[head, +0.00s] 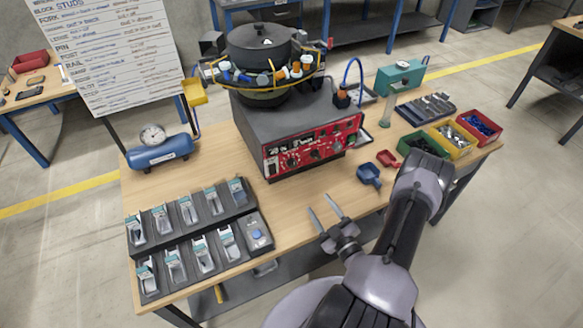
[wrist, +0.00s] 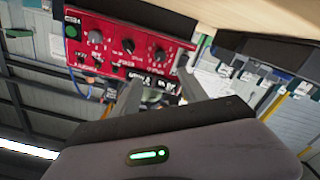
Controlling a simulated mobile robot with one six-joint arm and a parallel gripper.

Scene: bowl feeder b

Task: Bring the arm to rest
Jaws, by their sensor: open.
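My gripper (head: 326,212) shows in the head view over the front edge of the wooden table, its two thin fingers spread apart with nothing between them. My arm rises from the lower right and bends back down to it. In the wrist view, the gripper's fingers (wrist: 150,95) point at the red control panel (wrist: 125,45) of the bowl feeder, with a gap between them. The feeder (head: 300,135) stands behind the gripper and apart from it in the head view.
A black rack (head: 190,235) with several clear-fronted holders sits left of my gripper. A blue scoop (head: 369,175) and a red scoop (head: 387,158) lie to the right. Green, yellow and red bins (head: 481,127) stand at the right. Bare tabletop (head: 310,185) lies between feeder and gripper.

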